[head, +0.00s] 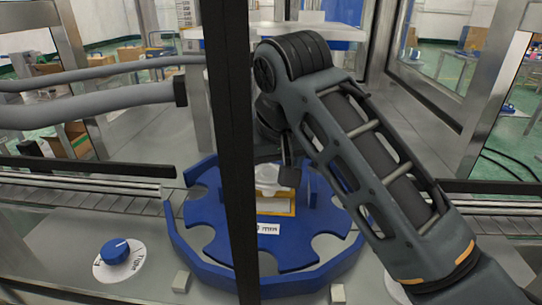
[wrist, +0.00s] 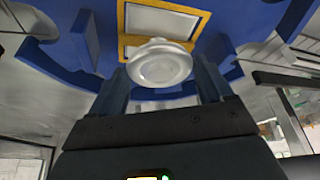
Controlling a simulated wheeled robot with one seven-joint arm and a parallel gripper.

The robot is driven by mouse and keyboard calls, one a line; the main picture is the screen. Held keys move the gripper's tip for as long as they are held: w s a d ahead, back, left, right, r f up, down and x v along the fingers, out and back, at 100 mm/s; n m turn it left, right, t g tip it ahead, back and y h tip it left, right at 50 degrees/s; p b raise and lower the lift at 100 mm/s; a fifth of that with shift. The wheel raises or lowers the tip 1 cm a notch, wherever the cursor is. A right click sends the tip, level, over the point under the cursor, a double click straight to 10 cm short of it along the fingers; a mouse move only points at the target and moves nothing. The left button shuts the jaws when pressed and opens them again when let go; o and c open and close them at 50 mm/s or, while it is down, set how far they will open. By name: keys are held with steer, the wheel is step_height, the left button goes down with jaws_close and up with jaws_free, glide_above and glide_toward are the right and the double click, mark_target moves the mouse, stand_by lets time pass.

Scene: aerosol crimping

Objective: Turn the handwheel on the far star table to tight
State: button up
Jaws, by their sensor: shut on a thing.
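The blue star table (head: 195,235) with scalloped pockets fills the middle of the head view; its blue plate (wrist: 60,70) also shows in the wrist view. A pale round handwheel (head: 268,172) is at its centre, partly hidden by a dark post and my arm. In the wrist view the handwheel (wrist: 160,66) is a smooth grey-white disc in front of a yellow-framed plate. My gripper (wrist: 162,80) has a finger on each side of it and is shut on it. In the head view my gripper (head: 287,172) is mostly hidden. The handwheel's turn angle cannot be told.
A blue knob (head: 115,250) on a white dial marked "Tight" sits on the deck at left. A dark vertical post (head: 232,130) stands before the table. A conveyor (head: 85,197) runs at left. Grey pipes (head: 90,105) cross the upper left.

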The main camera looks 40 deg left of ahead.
stand_by(0.4)
steer(key=o, duration=1)
steer(key=shift+c, duration=0.2)
steer(key=v, duration=0.7)
steer(key=shift+r, duration=0.35)
steer(key=shift+s+d, duration=0.15)
